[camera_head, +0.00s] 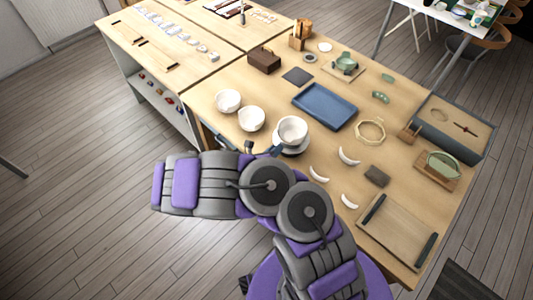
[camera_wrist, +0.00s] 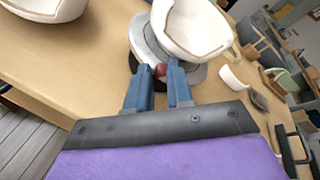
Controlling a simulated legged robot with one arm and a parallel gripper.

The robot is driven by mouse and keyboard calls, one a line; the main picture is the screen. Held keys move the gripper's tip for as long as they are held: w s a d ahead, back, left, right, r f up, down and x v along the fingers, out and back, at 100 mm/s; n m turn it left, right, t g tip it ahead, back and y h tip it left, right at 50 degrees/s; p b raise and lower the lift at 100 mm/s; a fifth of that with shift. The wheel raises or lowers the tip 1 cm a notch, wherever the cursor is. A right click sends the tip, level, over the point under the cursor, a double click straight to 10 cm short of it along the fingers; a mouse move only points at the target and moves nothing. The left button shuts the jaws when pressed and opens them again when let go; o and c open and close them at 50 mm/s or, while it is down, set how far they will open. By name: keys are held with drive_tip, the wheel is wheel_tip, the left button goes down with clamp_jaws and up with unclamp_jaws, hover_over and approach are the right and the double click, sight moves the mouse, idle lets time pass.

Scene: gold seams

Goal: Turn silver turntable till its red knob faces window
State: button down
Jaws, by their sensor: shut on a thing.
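The silver turntable (camera_wrist: 143,42) shows as a round metal disc in the wrist view, with a white cracked bowl (camera_wrist: 192,27) standing on it. In the head view the turntable (camera_head: 291,152) is mostly hidden under the bowl (camera_head: 292,129) and behind my arm. The red knob (camera_wrist: 160,70) is at the turntable's near edge. My gripper (camera_wrist: 159,73) is shut on the red knob, one blue finger on each side. In the head view my gripper (camera_head: 272,151) reaches the turntable's near left side. No window can be made out in either view.
Two white bowls (camera_head: 251,119) (camera_head: 228,101) stand left of the turntable. White curved shards (camera_head: 319,174) lie to its right. A blue tray (camera_head: 325,105) lies behind it, and an octagonal frame (camera_head: 370,131) stands to the right. The wooden table's (camera_head: 222,131) near edge is close to my arm.

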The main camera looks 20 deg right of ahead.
drive_tip(key=shift+f, duration=0.1)
drive_tip(key=c, duration=1.1)
unclamp_jaws()
drive_tip(key=shift+d, duration=0.15)
drive_tip(key=shift+s+a+r, duration=0.25)
drive_tip(key=shift+a, duration=0.35)
drive_tip(key=p+v, duration=0.4)
drive_tip(key=v, duration=1.2)
drive_tip(key=shift+s+d, duration=0.1)
drive_tip(key=shift+c, duration=0.4)
